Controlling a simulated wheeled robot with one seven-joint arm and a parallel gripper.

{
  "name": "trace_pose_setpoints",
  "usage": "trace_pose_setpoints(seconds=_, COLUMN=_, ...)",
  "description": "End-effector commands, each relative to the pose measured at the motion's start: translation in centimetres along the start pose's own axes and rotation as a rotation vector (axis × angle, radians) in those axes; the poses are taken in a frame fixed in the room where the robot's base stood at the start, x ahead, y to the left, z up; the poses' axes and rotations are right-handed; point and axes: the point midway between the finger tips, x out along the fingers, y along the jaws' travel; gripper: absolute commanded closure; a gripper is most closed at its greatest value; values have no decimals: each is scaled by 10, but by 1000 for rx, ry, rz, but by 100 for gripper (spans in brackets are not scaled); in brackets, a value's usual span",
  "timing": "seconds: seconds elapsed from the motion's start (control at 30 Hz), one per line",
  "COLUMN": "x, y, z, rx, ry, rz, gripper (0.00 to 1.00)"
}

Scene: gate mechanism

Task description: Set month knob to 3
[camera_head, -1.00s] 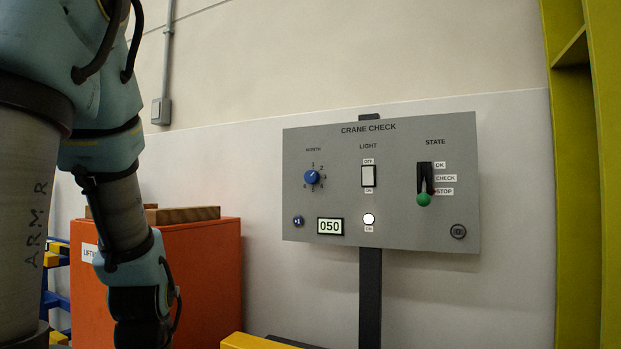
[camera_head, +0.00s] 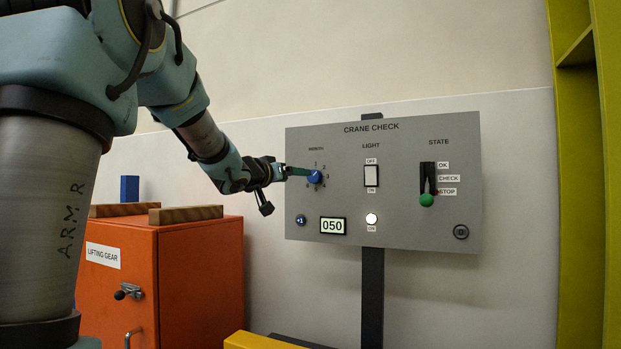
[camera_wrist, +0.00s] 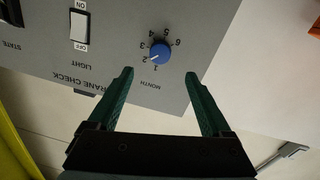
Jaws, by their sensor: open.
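The month knob (camera_head: 315,177) is a round blue dial on the upper left of the grey CRANE CHECK panel (camera_head: 410,225). In the wrist view the month knob (camera_wrist: 160,50) appears upside down with numbers 1 to 6 around it, and its white mark points at about 2. My gripper (camera_head: 301,172) reaches the knob from the left in the head view. In the wrist view my gripper (camera_wrist: 159,73) is open, its two green fingers wide apart. The knob shows past the gap between the fingertips, with nothing held. Whether a finger touches the panel cannot be told.
Right of the knob are the light switch (camera_head: 371,176) and the state lever with a green ball (camera_head: 427,200). An orange cabinet (camera_head: 200,275) stands below left.

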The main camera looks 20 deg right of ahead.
Motion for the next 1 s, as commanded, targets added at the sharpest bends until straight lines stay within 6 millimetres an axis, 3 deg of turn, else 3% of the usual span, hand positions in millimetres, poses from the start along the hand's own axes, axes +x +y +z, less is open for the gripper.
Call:
trace_pose_setpoints(seconds=0.6, x=95, y=0, z=0, rx=-2, ry=-2, rz=-1, gripper=17)
trace_pose_setpoints(seconds=1.0, x=105, y=-1, z=2, rx=-1, ry=-2, rz=-2, gripper=17)
